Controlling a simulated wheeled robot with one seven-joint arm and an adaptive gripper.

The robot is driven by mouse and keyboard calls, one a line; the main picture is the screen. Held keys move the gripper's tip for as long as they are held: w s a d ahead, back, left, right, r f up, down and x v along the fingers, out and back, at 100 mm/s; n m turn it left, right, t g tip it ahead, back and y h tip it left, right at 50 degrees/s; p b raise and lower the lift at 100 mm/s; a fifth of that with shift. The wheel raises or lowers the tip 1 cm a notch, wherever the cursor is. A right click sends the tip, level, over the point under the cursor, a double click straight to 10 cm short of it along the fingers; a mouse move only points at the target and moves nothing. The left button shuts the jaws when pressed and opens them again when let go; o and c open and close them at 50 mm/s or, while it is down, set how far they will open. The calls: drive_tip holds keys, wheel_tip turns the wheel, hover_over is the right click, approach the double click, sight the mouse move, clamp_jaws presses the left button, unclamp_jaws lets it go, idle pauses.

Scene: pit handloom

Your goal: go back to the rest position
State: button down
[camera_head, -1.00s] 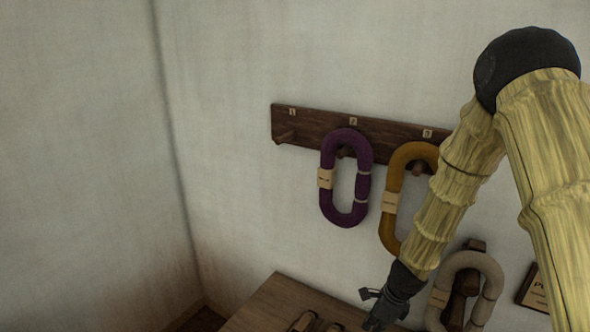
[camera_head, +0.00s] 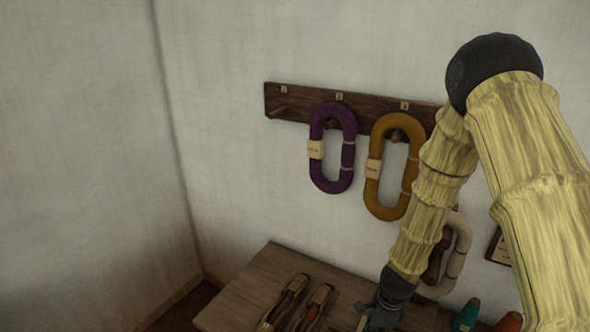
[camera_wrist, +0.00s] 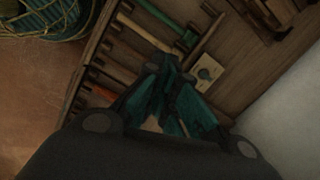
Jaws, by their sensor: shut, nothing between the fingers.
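My gripper (camera_head: 378,312) hangs at the lower end of my arm in the head view, in front of the wooden table (camera_head: 258,277). In the wrist view my gripper (camera_wrist: 168,75) points down over wooden furniture, with its dark teal fingers together and nothing between them. In the head view the arm covers part of the rack and part of the cream skein. My gripper is apart from the hanging skeins.
A wooden peg rack (camera_head: 290,103) on the wall holds a purple skein (camera_head: 318,165) and a mustard skein (camera_head: 374,190). A cream skein (camera_head: 462,240) hangs lower right. Shuttles (camera_head: 290,295) lie on the table. A basket (camera_wrist: 45,18) stands upper left in the wrist view.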

drive_tip(key=s+f+n, duration=0.5)
drive_tip(key=s+n, duration=0.2)
drive_tip(key=s, duration=0.3)
drive_tip(key=s+f+n+h, duration=0.1)
drive_tip(key=s+f+n, duration=0.4)
drive_tip(key=s, duration=0.6)
drive_tip(key=s+f+n, duration=0.4)
drive_tip(key=s+n, duration=0.4)
drive_tip(key=s, duration=0.2)
wheel_tip(320, 180, down, 9)
drive_tip(key=d+b, duration=0.1)
drive_tip(key=b, duration=0.9)
drive_tip(key=shift+f, duration=0.15)
